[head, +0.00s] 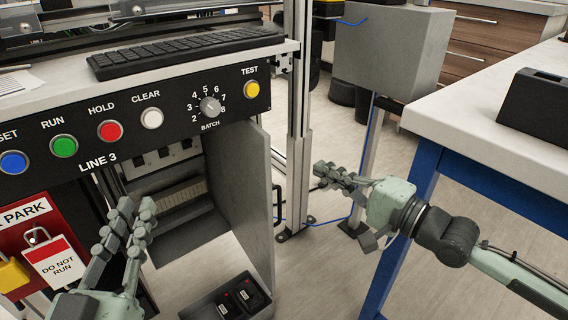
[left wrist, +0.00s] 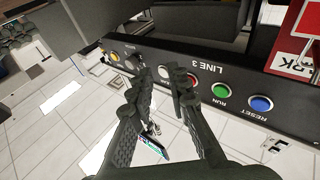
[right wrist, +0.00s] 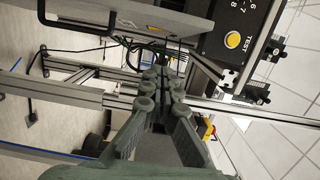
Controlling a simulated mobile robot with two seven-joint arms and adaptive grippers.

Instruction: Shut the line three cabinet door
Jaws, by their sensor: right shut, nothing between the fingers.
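The line three cabinet door (head: 238,180) is a grey panel standing open below the right end of the LINE 3 control panel (head: 130,128). Its black handle (head: 277,205) is on the outer face near the free edge. The door (right wrist: 150,12) and handle (right wrist: 62,22) also show at the top of the right wrist view. My right gripper (head: 322,177) is shut and empty, to the right of the door and apart from it. My left gripper (head: 136,208) is open and empty in front of the cabinet opening, left of the door. The left wrist view shows a gap between its fingers (left wrist: 160,75).
The cabinet interior (head: 165,200) is exposed, with a dark two-switch unit (head: 238,298) low at the front. A red DO NOT RUN lockout board (head: 35,240) is at left. A metal post (head: 298,130) stands behind the door. A blue-legged table (head: 405,225) is at right.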

